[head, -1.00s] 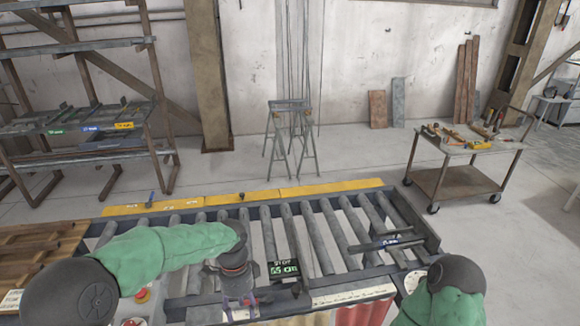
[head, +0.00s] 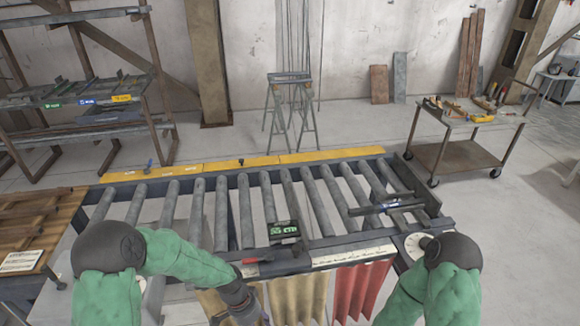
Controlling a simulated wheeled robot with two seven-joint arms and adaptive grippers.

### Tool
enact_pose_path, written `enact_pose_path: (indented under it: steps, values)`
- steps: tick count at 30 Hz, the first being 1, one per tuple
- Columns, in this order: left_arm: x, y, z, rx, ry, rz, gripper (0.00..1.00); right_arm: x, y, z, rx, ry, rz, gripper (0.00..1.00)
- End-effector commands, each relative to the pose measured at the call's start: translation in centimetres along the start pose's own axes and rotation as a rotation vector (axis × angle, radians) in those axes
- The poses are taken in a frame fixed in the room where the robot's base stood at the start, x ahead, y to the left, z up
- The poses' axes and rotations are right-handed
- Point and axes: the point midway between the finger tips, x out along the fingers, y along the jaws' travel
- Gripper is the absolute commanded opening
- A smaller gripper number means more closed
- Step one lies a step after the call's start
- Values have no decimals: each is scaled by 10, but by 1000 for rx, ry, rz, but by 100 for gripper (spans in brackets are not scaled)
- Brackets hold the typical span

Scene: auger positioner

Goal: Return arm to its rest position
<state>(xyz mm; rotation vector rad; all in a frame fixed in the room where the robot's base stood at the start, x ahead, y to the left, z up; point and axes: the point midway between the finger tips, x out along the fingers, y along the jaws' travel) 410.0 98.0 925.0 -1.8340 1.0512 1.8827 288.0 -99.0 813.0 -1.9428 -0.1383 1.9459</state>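My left arm, in a green sleeve with dark joints, comes in from the left of the head view and bends down over the front edge of the roller table (head: 130,185). Its wrist points down near the hanging cloths, and its fingertips are cut off or hidden at the bottom edge. My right arm, also green-sleeved, stands at the lower right beside the table's right end; its gripper is out of the picture. A stop block with a green-lit display (head: 284,232) sits on the front rail, with a red lever (head: 250,261) at its left.
A dark bar stop (head: 388,208) lies across the right rollers. Yellow and red cloths (head: 357,290) hang at the front. A wooden bench (head: 38,218) adjoins at left. A tool cart (head: 455,155), trestle (head: 290,105) and shelf rack (head: 85,95) stand behind. The rollers are clear in the middle.

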Motion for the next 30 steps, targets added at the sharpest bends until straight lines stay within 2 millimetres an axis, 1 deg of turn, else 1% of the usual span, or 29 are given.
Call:
enact_pose_path:
  steps: [1,2,3,5,6,9,12,15,18,30]
  values:
    - [40,1,15,-93,13,19,51,18,6,0,0,0,0,56]
    - [57,2,20,-153,28,24,51,23,8,-1,0,0,0,56]
    - [78,4,28,-234,47,29,51,30,11,-1,0,-1,0,56]
    - [107,8,41,-357,74,36,51,40,14,-1,0,-1,0,56]
    - [124,10,50,-437,89,39,51,47,17,-1,0,-1,0,56]
    - [161,16,71,-626,125,41,51,61,22,-2,0,-1,0,56]
    - [185,21,89,-777,152,37,51,72,26,-2,0,-1,0,56]
    - [198,24,101,-879,171,31,51,78,28,-2,0,-1,0,56]
    - [203,26,106,-931,182,26,51,80,28,-3,0,-1,0,56]
    - [203,27,107,-943,185,24,51,79,28,-3,0,0,0,56]
